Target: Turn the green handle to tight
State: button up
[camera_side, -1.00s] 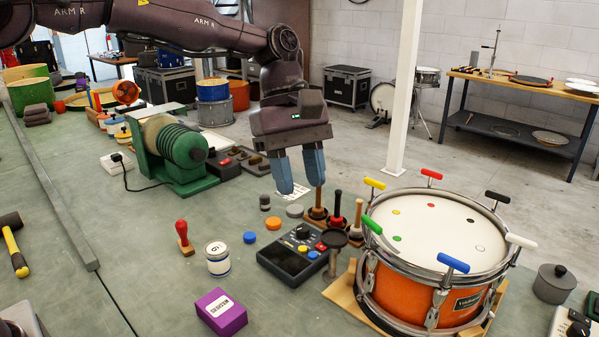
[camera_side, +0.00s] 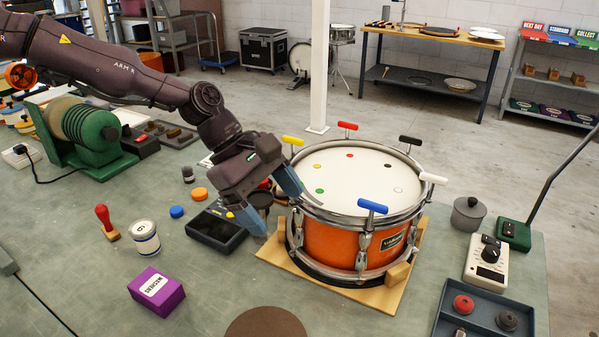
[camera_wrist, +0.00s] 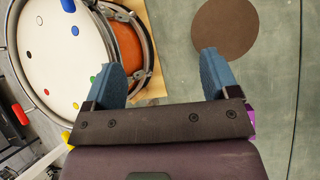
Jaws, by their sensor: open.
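The orange drum (camera_side: 340,243) has a white head ringed by T-shaped handles: yellow (camera_side: 293,141), red (camera_side: 347,126), black (camera_side: 410,141), white (camera_side: 433,178) and blue (camera_side: 372,206). The green handle is not visible in either current view; my gripper covers the drum's near-left rim in the side view. A green dot (camera_side: 320,191) marks the head near that rim. My gripper (camera_side: 272,206) is tilted at the drum's left edge, its blue fingers open and apart.
The drum sits on a wooden base (camera_side: 382,297). A white can (camera_side: 145,238), a purple box (camera_side: 157,290) and a brown disc (camera_side: 265,324) are nearby. A grey tray (camera_side: 484,312) is at front right.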

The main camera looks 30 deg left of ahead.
jog(key=d+f+n+t+h, duration=0.2)
jog(key=d+f, duration=0.1)
jog(key=d, duration=0.1)
notch_tip(320, 180, up, 4)
jog(key=r+n+t+h, duration=0.1)
jog(key=n+t, duration=0.3)
jog(key=t, duration=0.1)
jog(key=a+r+n+t+y, duration=0.4)
jog(key=a+r+n+t, duration=0.55)
jog(key=r, duration=0.35)
notch_tip(320, 180, down, 17)
jog(key=shift+n+g, duration=0.25)
jog(key=x, duration=1.2)
jog(key=shift+w+a+f, duration=0.15)
jog(key=shift+c, duration=0.2)
jog(key=c, duration=0.9)
